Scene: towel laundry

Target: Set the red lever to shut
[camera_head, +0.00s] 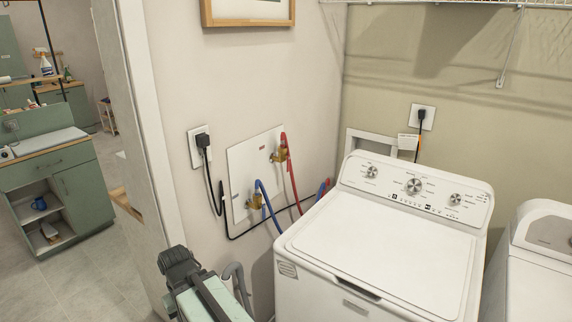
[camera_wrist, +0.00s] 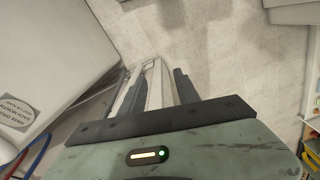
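The red lever (camera_head: 282,140) appears as a small red part at the upper brass valve (camera_head: 279,155) on the white wall panel, where a red hose (camera_head: 293,185) runs down. It is small, and I cannot tell its exact angle. A lower brass valve (camera_head: 254,202) has a blue hose (camera_head: 268,208). In the wrist view my gripper (camera_wrist: 158,73) has its two dark fingers apart, with pale strips and floor showing between them and nothing clearly held. In the head view part of my arm shows low, below and left of the valves. The lever is not visible in the wrist view.
A white washer (camera_head: 375,255) stands right of the valves, close to the wall. A black cord hangs from an outlet (camera_head: 199,146) left of the panel. A doorway edge (camera_head: 143,150) is further left, with green cabinets (camera_head: 50,185) beyond. Another white machine (camera_head: 540,260) stands at right.

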